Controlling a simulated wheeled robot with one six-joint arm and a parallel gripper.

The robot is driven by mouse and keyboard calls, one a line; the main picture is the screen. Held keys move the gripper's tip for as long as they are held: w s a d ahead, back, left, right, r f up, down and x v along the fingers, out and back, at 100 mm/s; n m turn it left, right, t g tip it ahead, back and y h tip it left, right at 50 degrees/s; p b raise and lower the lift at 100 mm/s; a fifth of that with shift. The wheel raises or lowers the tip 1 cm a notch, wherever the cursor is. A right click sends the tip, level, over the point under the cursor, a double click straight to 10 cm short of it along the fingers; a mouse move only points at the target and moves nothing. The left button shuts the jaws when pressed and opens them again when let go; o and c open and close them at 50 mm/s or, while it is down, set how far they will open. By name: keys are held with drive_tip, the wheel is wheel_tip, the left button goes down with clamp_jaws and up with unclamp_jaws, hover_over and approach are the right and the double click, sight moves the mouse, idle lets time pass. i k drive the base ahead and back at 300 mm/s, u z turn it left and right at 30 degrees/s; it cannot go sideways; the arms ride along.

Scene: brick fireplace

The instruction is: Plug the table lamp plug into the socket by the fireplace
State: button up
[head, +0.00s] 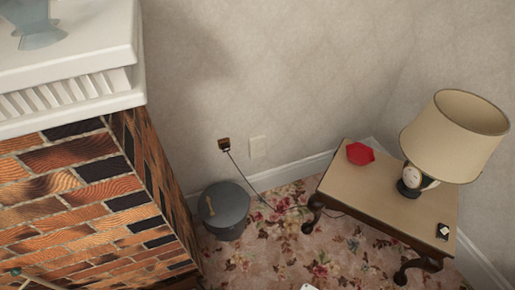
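The table lamp (455,135) has a beige shade and a dark base and stands on a small wooden side table (375,195) at the right. A dark cord (262,196) runs from under the table across the floor and up to a small brown and brass-coloured piece (224,144) at the wall, right of the brick fireplace (85,190). Whether this piece is the plug alone or a plug seated in a socket is too small to tell. A blank-looking cream wall plate (258,147) sits just right of it. My gripper is not in view.
A grey lidded bucket (224,210) stands on the floor below the cord's end, beside the fireplace. A red dish (360,153) and a small black object (442,231) lie on the table. Flowered carpet (290,250) is open between bucket and table.

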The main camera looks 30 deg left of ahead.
sight(225, 146)
drive_tip(key=u, duration=0.35)
drive_tip(key=i, duration=1.35)
drive_tip(key=u, duration=0.5)
